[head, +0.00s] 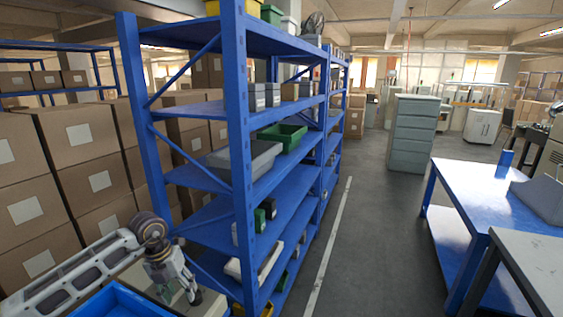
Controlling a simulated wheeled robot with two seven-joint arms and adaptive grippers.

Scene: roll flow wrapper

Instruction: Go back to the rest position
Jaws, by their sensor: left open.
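My left gripper (178,292) is at the lower left of the head view, at the end of my left arm, pointing down. It is open, and I see nothing between its fingers. It is just right of a blue tray (112,303) at the bottom edge and in front of the blue shelving rack (238,150). I cannot tell whether it touches anything. My right gripper is not in view.
The blue rack with bins and boxes stands close beyond my left arm. Stacked cardboard boxes (82,138) fill the left. A blue table (475,190) stands at the right, and a grey drawer cabinet (412,135) stands farther back. The aisle floor (375,240) between is clear.

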